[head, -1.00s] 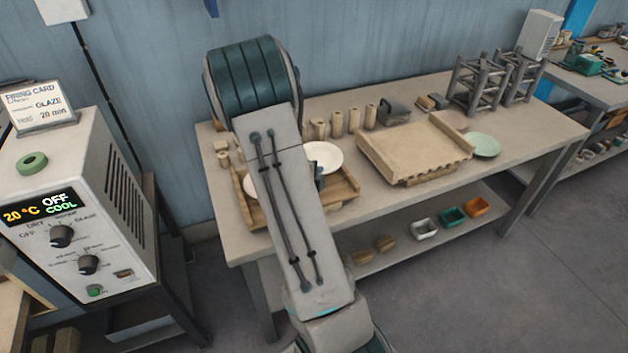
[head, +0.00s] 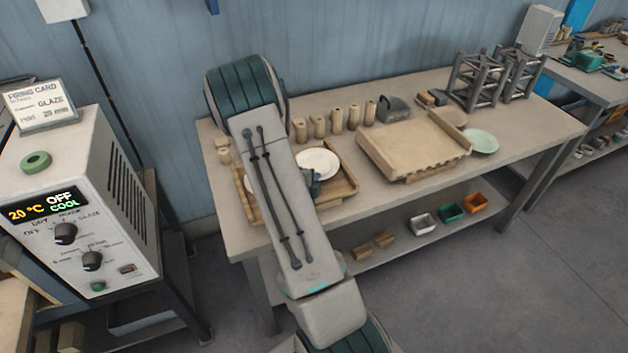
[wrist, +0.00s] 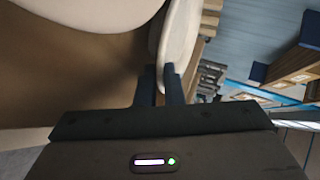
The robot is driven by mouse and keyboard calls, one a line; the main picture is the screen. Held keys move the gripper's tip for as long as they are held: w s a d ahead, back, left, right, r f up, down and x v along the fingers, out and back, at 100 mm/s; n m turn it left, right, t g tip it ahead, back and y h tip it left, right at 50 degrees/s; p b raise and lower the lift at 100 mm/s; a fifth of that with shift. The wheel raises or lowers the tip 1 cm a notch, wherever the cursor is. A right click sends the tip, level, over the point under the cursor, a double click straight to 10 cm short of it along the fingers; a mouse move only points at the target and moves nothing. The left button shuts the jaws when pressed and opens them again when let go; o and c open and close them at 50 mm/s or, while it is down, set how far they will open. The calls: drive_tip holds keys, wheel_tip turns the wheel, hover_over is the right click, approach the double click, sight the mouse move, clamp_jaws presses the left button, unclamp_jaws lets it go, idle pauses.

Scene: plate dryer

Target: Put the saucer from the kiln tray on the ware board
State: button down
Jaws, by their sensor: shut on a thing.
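A white saucer (head: 318,162) shows beside my forearm in the head view, over a shallow wooden tray (head: 346,184). In the wrist view the pale saucer (wrist: 180,40) stands nearly edge-on, its rim between my two dark fingers. My gripper (wrist: 160,82) is shut on that rim; in the head view my arm mostly hides it. Another white rounded piece (head: 248,206) shows left of my arm in the wooden tray, mostly hidden. A broad pale board with a notched front edge (head: 415,145) lies mid-table. Which is the kiln tray and which the ware board, I cannot tell for sure.
Several clay cylinders (head: 336,120) stand behind the wooden tray. Grey frames (head: 480,78) stand at the back right. The table's front right is clear.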

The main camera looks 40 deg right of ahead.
drive_tip(key=shift+f, duration=0.15)
drive_tip(key=c, duration=1.8)
unclamp_jaws()
drive_tip(key=shift+r, duration=0.2)
drive_tip(key=s+a+r+n+t+y+b, duration=0.1)
drive_tip(key=a+r+n+y, duration=0.35)
drive_tip(key=a, duration=0.45)
drive_tip(key=s+a+r+n+y, duration=0.25)
drive_tip(key=a+r+n, duration=0.3)
drive_tip(key=a, duration=0.35)
drive_tip(key=s+a+r+n+t+y+b, duration=0.1)
drive_tip(key=a+r+n+y, duration=0.4)
drive_tip(key=a, duration=0.3)
drive_tip(key=s+r+n+g, duration=0.1)
drive_tip(key=s+r+n, duration=0.1)
drive_tip(key=s+n, duration=0.2)
drive_tip(key=s+a+r+n+g, duration=0.1)
drive_tip(key=s+r+n+g, duration=0.1)
drive_tip(key=s+n, duration=0.2)
drive_tip(key=s+r+n+g, duration=0.2)
drive_tip(key=s+n, duration=0.3)
drive_tip(key=s, duration=0.3)
drive_tip(key=shift+s+a+r, duration=0.2)
drive_tip(key=shift+r, duration=0.05)
